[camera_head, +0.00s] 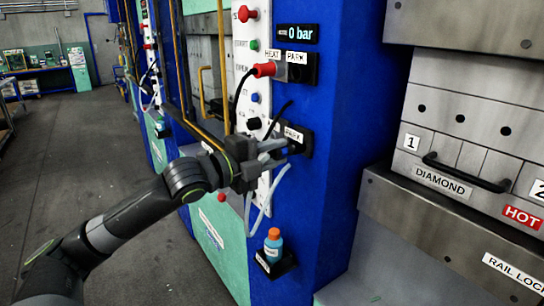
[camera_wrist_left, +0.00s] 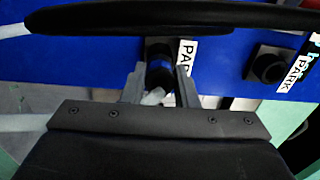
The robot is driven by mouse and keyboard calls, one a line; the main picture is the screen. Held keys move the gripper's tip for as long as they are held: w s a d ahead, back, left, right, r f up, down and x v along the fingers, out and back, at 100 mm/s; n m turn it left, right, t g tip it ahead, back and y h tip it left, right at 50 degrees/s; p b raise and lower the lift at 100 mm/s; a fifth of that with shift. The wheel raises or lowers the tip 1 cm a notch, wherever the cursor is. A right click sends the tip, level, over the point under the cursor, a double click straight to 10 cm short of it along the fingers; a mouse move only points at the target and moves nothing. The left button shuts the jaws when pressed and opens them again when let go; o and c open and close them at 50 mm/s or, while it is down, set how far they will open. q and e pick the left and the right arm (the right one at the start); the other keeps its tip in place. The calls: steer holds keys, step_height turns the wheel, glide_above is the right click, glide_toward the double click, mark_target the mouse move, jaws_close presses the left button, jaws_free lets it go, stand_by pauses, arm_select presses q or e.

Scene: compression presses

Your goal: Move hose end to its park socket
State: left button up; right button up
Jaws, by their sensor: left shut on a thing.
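My left gripper (camera_head: 275,153) is at the blue press column, right in front of the lower black park socket (camera_head: 306,141) with its PARK label. It also shows in the left wrist view (camera_wrist_left: 158,88), its two grey fingers shut on the hose end (camera_wrist_left: 158,74). A pale grey hose (camera_head: 271,205) hangs in a loop below the gripper. My right gripper is not in view.
A red plug (camera_head: 264,70) with a black cable sits at the HEAT socket, left of another PARK socket (camera_head: 303,72). A blue bottle (camera_head: 273,246) with an orange cap stands on a small black shelf below. A metal press drawer marked DIAMOND (camera_head: 440,181) is at the right.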

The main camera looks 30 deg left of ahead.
arm_select(q)
steer(key=shift+w+d, duration=0.2)
steer(key=shift+w, duration=0.25)
steer(key=o, duration=1.1)
steer(key=shift+s, duration=0.1)
